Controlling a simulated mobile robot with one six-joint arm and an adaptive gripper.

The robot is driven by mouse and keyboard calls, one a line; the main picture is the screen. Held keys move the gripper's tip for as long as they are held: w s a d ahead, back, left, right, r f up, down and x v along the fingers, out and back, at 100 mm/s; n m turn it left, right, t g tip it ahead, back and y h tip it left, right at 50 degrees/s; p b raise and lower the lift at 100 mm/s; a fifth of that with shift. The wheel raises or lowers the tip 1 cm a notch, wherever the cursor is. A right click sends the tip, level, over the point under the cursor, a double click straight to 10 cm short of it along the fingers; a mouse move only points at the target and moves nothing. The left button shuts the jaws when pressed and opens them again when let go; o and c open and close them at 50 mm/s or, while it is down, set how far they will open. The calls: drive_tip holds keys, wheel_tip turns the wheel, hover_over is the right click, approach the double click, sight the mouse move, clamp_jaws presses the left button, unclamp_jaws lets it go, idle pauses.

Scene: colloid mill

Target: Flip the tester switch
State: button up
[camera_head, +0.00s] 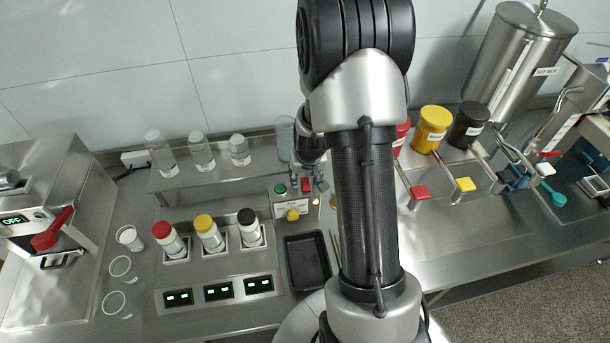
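A small control box (290,203) stands on the counter near the middle of the view, left of my forearm.
A black tray (307,262) lies in front of the box. Bottles with red (162,229), yellow (204,222) and black (246,216) caps stand to the left. A shelf with clear bottles (201,151) is behind. Larger canisters (431,129) and a steel tank (520,60) stand right.

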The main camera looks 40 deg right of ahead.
sight(308, 195)
drive_tip(key=v, duration=1.2)
drive_tip(key=shift+f, duration=0.15)
